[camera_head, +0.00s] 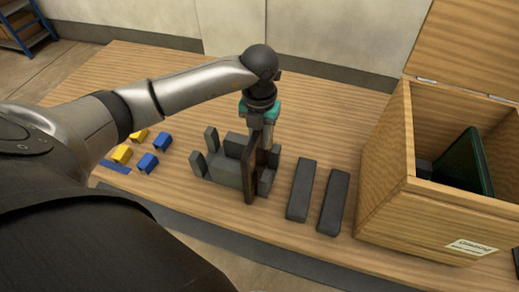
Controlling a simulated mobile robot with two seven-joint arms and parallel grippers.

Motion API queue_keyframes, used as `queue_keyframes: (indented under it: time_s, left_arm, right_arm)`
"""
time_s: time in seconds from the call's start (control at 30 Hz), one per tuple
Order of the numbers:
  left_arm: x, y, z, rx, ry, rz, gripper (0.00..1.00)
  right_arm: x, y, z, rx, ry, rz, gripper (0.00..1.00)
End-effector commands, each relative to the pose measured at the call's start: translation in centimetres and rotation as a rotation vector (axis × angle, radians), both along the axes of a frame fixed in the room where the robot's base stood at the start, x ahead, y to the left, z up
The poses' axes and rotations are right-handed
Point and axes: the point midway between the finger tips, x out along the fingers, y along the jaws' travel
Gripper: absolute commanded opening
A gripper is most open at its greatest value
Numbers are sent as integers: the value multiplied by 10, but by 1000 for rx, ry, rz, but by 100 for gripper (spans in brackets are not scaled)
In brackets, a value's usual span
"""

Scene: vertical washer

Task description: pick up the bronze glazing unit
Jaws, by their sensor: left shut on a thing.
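The bronze glazing unit (250,172) is a thin dark brown panel standing upright, seen nearly edge-on, among grey blocks near the middle of the table. My left gripper (262,135) comes down from above and is shut on the upper part of the panel. The fingertips are partly hidden by the panel. I cannot tell whether the panel's lower edge is in contact with the grey blocks (226,170) or the table. My right gripper is not in view.
Two long grey bars (334,203) lie right of the panel. A wooden box (440,215) with its lid open stands at the right, with a dark green-edged panel (470,163) inside. Small yellow and blue blocks (146,162) lie left on the wooden table (190,75).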

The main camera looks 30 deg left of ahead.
Motion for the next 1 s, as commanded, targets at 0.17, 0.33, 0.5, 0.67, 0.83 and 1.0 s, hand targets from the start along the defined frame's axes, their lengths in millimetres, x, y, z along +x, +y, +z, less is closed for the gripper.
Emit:
queue_keyframes:
  time_s: [0.17,0.33,0.5,0.67,0.83,1.0]
  left_arm:
    - [0,0,1,0,-1,1,0]
    - [0,0,1,0,-1,1,0]
    - [0,0,1,0,-1,1,0]
    - [2,0,3,-1,-6,2,0]
    - [2,0,3,-1,-6,1,0]
    - [2,0,7,0,-7,1,0]
  right_arm:
    - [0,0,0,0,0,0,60]
    - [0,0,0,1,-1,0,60]
    - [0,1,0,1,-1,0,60]
    - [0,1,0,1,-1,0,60]
    - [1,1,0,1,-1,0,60]
    - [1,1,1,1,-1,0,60]
